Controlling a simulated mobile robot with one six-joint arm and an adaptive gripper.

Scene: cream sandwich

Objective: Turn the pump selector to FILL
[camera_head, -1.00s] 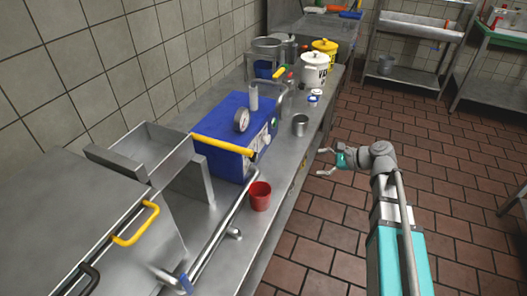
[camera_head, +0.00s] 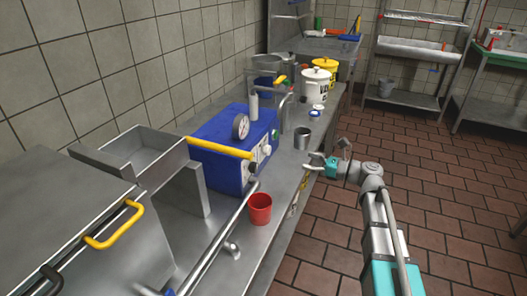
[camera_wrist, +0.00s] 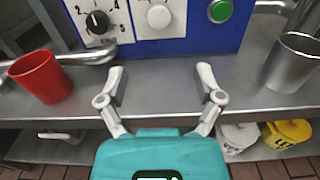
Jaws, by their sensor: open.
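The blue pump box (camera_head: 222,171) stands on the steel counter; its front panel also shows at the top of the wrist view (camera_wrist: 180,45). The panel carries a black knob (camera_wrist: 97,22) on a numbered dial, a pale round knob (camera_wrist: 159,16) in the middle and a green button (camera_wrist: 220,11). No FILL label is readable, so I cannot tell for sure which knob is the selector. My gripper (camera_wrist: 161,84) is open and empty, in front of the panel and apart from it, roughly in line with the pale knob. In the head view my gripper (camera_head: 326,158) is at the counter's front edge.
A red cup (camera_wrist: 41,77) stands to the left and a steel cup (camera_wrist: 293,62) to the right, both on the counter (camera_wrist: 185,98). A steel pipe (camera_head: 222,245) runs along the front left. A yellow handle bar (camera_head: 220,147) crosses the pump. White and yellow buckets (camera_head: 316,88) stand farther back.

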